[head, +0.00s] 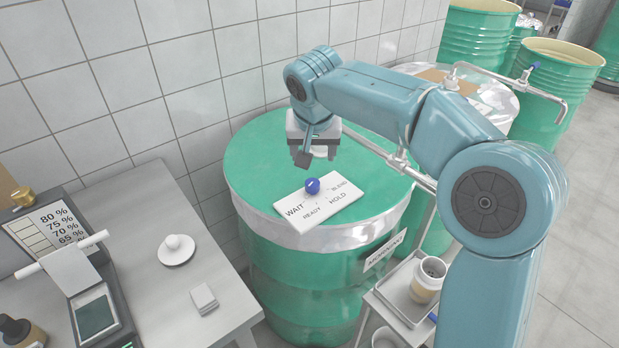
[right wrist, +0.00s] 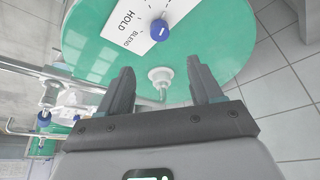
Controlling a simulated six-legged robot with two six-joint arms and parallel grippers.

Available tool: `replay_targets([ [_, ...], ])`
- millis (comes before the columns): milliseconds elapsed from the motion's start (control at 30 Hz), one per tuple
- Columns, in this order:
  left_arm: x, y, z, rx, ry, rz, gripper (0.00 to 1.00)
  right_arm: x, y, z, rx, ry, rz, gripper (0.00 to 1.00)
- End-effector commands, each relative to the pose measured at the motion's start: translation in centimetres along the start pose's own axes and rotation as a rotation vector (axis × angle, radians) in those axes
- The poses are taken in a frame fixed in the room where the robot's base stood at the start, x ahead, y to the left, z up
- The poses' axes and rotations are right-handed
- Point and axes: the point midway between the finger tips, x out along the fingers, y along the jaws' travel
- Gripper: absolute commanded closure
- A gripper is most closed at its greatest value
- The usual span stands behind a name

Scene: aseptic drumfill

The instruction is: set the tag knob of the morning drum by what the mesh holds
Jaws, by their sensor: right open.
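The green drum (head: 250,165) stands against the tiled wall, with a partly readable side label (head: 384,250). On its lid lies a white tag plate (head: 326,208) marked WAIT, READY, HOLD and BLEND. A blue knob (head: 312,186) sits on the plate; it also shows in the right wrist view (right wrist: 160,29), with a small white mark. I cannot tell which word the mark points at. My right gripper (head: 314,160) is open and empty above the lid, behind the knob. In the right wrist view its jaws (right wrist: 162,88) are apart, apart from the knob. I cannot make out a mesh. My left gripper is not in view.
A white fitting (right wrist: 160,75) on the lid shows between my jaws. On the left bench (head: 150,215) stand a percent chart (head: 50,228), a device with a screen (head: 95,315) and a white round piece (head: 176,250). A cart (head: 395,290) holds a cup (head: 428,278). More green drums (head: 478,35) stand behind.

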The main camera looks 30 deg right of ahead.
Motion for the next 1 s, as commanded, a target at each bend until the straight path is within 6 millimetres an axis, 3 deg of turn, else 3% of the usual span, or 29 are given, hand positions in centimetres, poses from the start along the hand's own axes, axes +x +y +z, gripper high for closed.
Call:
replay_targets([
  [300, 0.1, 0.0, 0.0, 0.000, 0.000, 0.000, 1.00, 7.7, -0.1, 0.4, -0.002, -0.005, 0.002, 0.35],
  [500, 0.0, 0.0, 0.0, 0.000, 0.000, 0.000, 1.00, 11.6, -0.2, 0.3, -0.003, -0.004, 0.001, 0.35],
  [700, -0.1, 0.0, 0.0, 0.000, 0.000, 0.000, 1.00, 13.5, -0.3, 0.1, -0.002, -0.001, 0.000, 0.35],
  [1000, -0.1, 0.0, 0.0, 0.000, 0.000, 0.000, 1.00, 13.8, -0.4, 0.1, -0.002, -0.001, -0.001, 0.35],
])
